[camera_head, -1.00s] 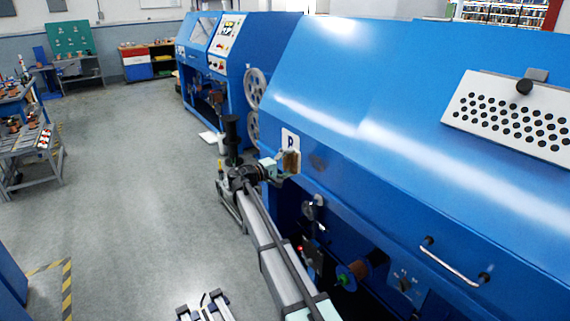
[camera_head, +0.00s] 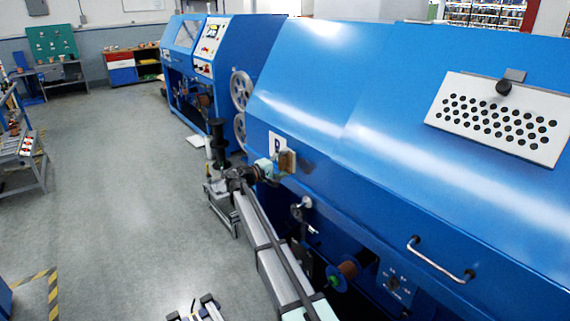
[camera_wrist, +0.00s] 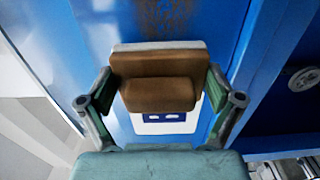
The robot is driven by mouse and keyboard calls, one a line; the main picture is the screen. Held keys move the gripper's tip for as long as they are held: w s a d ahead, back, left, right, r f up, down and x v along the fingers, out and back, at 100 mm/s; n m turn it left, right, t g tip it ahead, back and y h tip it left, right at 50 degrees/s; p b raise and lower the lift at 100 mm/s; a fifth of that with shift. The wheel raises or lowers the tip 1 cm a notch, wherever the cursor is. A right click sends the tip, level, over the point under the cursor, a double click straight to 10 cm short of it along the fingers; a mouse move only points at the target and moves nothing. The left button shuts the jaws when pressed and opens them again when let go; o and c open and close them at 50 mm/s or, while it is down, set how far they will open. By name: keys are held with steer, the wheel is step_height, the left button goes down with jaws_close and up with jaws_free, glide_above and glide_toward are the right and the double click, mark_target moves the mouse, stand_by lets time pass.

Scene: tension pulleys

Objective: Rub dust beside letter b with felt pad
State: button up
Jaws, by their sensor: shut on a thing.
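A brown felt pad with a pale backing (camera_wrist: 155,83) sits between the two fingers of my gripper (camera_wrist: 160,92). The pad (camera_head: 288,161) and my gripper (camera_head: 268,168) also show in the head view, in front of the blue machine cover. The white letter plate (camera_head: 276,143) is partly hidden by the gripper and pad; its dark blue letter (camera_wrist: 165,118) is only partly visible in the wrist view. Brown speckled dust (camera_wrist: 168,18) lies on the blue panel beyond the pad; in the head view it is a dark patch (camera_head: 308,167) just right of the pad. I cannot tell whether the pad touches the panel.
The blue machine (camera_head: 350,120) fills the right side. A perforated white panel (camera_head: 495,118) is on top. Grey floor (camera_head: 110,210) is open to the left.

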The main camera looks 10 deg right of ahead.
mark_target(306, 164)
steer(key=shift+x, duration=0.95)
stand_by(0.3)
steer(key=shift+s+d+b, duration=0.6)
steer(key=shift+s+d, duration=0.45)
steer(key=shift+s, duration=1)
steer(key=shift+s+d+b, duration=0.65)
steer(key=shift+s+d, duration=0.4)
steer(key=shift+s, duration=1)
steer(key=shift+s+d+b, duration=0.6)
steer(key=shift+s+d, duration=0.45)
steer(key=shift+s, duration=1)
steer(key=shift+w, duration=0.1)
